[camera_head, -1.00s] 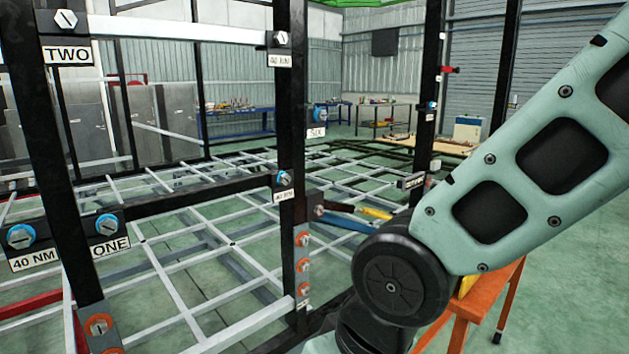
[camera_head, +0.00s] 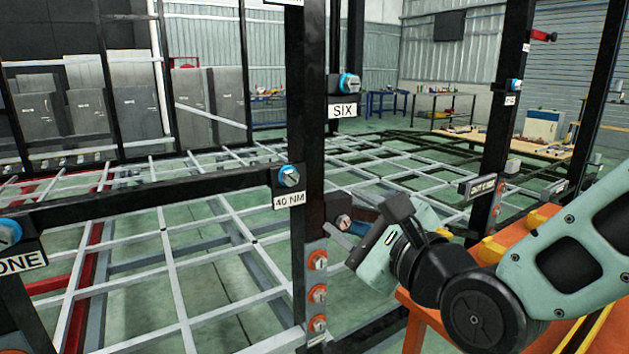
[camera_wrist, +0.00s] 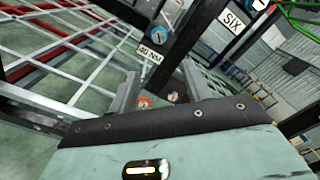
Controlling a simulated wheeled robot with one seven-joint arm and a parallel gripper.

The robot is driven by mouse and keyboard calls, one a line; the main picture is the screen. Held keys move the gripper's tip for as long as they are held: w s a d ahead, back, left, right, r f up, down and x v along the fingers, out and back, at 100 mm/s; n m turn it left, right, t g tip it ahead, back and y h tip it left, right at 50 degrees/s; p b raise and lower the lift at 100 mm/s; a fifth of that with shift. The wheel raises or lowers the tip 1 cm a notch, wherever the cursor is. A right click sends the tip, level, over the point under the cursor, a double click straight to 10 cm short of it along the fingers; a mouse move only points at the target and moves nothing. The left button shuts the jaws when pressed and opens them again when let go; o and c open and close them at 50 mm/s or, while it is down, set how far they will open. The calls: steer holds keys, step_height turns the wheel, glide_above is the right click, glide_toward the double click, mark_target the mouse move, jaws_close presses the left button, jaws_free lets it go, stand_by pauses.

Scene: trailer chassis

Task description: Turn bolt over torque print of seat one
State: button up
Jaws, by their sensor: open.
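A bar with the ONE label (camera_head: 22,260) and a blue-ringed bolt (camera_head: 9,233) at its left end runs to a black upright. At its right end is another blue-ringed bolt (camera_head: 289,176) above a 40 NM print (camera_head: 288,200). The same bolt (camera_wrist: 155,34) and print (camera_wrist: 151,52) show at the upper middle of the wrist view. My gripper (camera_head: 345,243) is to the right of the upright and lower than this bolt, apart from it. In the wrist view its two fingers (camera_wrist: 158,76) are spread with nothing held between them.
The black upright (camera_head: 305,120) also carries several orange-ringed bolts (camera_head: 317,260) lower down, close to my gripper. A bolt with the SIX label (camera_head: 343,111) is beyond it. An orange table (camera_head: 418,318) stands under my arm. A grid of pale bars (camera_head: 170,260) spreads behind.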

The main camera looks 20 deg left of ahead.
mark_target(293, 180)
steer(key=p+x, duration=0.2)
steer(key=x, duration=1.4)
steer(key=shift+w+a, duration=0.1)
steer(key=shift+a, duration=0.05)
steer(key=c, duration=1)
steer(key=shift+f+n+b, duration=0.15)
steer(key=shift+n+b, duration=0.15)
steer(key=shift+b, duration=0.05)
